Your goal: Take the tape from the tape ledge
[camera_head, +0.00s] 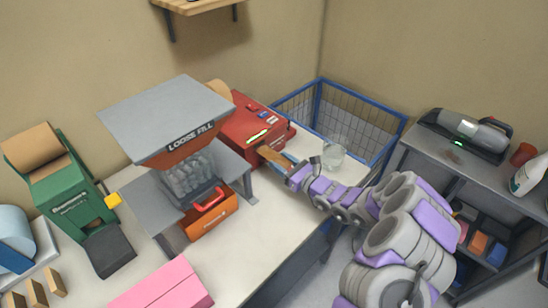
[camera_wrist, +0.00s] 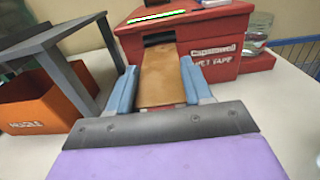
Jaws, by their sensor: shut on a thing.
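The tape is a flat brown strip (camera_head: 272,156) at the front of a red wet-tape machine (camera_head: 256,122). In the wrist view the strip (camera_wrist: 162,74) runs from just below the dark slot of the machine (camera_wrist: 200,38) back between my fingers. My gripper (camera_head: 291,168) reaches in from the right, low in front of the machine. In the wrist view my gripper (camera_wrist: 161,88) has its two blue fingers on either side of the strip and is shut on it. The strip's near end is hidden by my gripper's body. I cannot tell whether its far end still touches the machine.
A grey loose-fill hopper (camera_head: 165,112) on a stand with an orange drawer (camera_head: 210,222) is left of my gripper. A glass jar (camera_head: 334,154) and a blue wire basket (camera_head: 390,122) are beyond it. A shelf unit (camera_head: 440,143) stands right.

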